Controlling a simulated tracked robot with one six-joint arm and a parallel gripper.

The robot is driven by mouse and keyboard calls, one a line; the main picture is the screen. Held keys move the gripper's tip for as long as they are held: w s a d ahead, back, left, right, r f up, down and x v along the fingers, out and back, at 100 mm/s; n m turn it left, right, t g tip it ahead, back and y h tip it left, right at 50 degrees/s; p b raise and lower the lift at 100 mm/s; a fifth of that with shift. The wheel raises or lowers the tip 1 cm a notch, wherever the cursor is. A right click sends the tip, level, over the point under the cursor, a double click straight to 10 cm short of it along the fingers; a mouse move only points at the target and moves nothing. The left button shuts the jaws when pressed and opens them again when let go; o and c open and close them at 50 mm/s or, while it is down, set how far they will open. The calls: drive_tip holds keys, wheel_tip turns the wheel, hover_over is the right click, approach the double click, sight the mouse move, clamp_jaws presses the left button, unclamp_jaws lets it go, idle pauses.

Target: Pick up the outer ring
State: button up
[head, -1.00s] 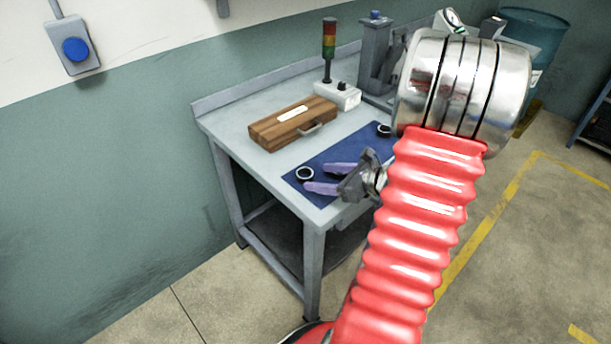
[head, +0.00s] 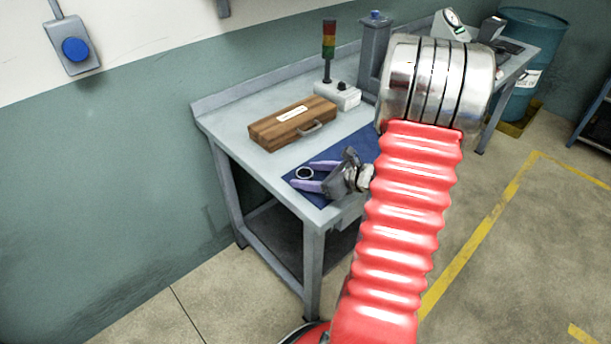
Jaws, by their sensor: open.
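A small dark-rimmed ring (head: 298,174) lies near the left end of the blue mat (head: 327,202) on the workbench. I cannot tell for certain that it is the outer ring. My gripper (head: 302,175) is open, its two purple fingers pointing left. In the picture the ring shows between the fingertips, with one finger above it and one below. I cannot tell how high the fingers are over the mat. No contact with the ring is visible. My red arm and metal wrist hide the right part of the mat.
A wooden case (head: 292,124) with a handle lies behind the mat. A signal light (head: 329,52) on a white box and a grey post machine (head: 374,55) stand further back. A blue drum (head: 535,60) stands beyond the bench (head: 226,127). The bench's left end is clear.

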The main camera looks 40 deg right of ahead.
drive_tip(key=shift+c, duration=0.3)
drive_tip(key=c, duration=1.1)
drive_tip(key=shift+c, duration=0.2)
wheel_tip(320, 180, up, 10)
idle(0.5)
